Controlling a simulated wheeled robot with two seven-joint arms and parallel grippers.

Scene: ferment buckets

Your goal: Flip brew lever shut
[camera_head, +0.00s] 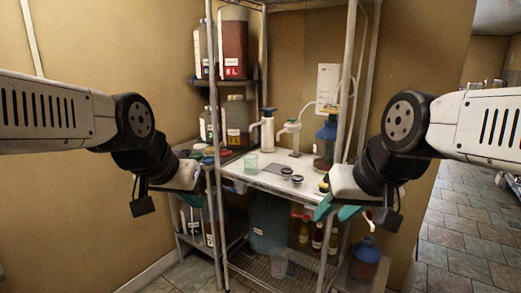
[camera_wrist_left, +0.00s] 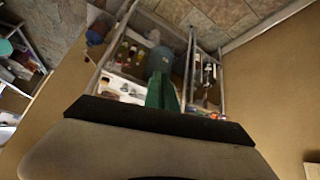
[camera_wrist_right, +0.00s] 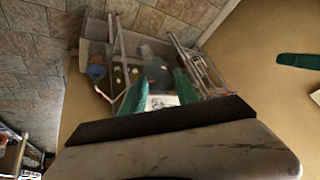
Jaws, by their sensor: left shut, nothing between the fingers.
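I cannot single out the brew lever in any view. A white pump or tap head with a spout (camera_head: 290,128) stands on the white shelf top, beside a blue-topped white dispenser (camera_head: 267,128). A blue vessel with dark red contents (camera_head: 325,148) stands at the shelf's right. My left gripper (camera_head: 190,188) is shut and empty, in front of the rack's left side; its fingers meet in the left wrist view (camera_wrist_left: 163,92). My right gripper (camera_head: 336,212) is open in front of the rack's right side; its fingers stand apart with nothing between them in the right wrist view (camera_wrist_right: 160,76).
Metal rack posts (camera_head: 213,150) stand between me and the shelf top. Large jugs (camera_head: 233,42) fill the upper left. A blue-topped jug (camera_head: 365,262) stands low right. Open tiled floor (camera_head: 465,240) lies at right.

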